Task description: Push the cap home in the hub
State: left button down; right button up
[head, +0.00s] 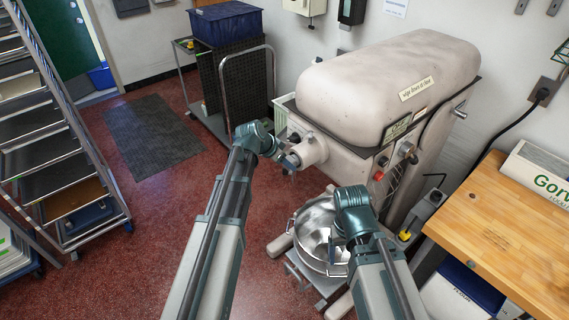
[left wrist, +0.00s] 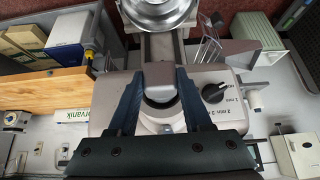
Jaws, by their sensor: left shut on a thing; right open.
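The hub (head: 313,150) is the pale round boss on the front of the big beige mixer (head: 385,85). My left gripper (head: 290,161) is right in front of it. In the left wrist view the left fingers (left wrist: 162,78) are shut on a grey, block-like piece, the cap (left wrist: 160,74). The pale hub ring (left wrist: 165,127) shows behind and below the cap. I cannot tell how deep the cap sits in the hub, or whether they touch. My right gripper (head: 338,243) is open above the steel bowl (head: 313,222), and its fingers are mostly hidden by its wrist.
A black dial (left wrist: 213,93) sits on the mixer beside the hub. A wooden table (head: 510,235) stands at the right. A cart with a blue crate (head: 226,22) stands behind left, and a tray rack (head: 50,140) at far left. The red floor between is open, with a dark mat (head: 152,135).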

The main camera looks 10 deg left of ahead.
pick_arm(q)
jog(key=shift+w+d, duration=0.35)
jog(key=shift+w, duration=0.1)
jog(key=shift+c, duration=1.3)
grip_release()
jog(key=shift+s+r, duration=0.1)
jog(key=shift+r, duration=0.05)
jog(key=p+v, duration=0.6)
jog(key=v, duration=0.1)
jog(key=shift+s+a+r+p, duration=0.2)
jog(key=shift+r+p, duration=0.1)
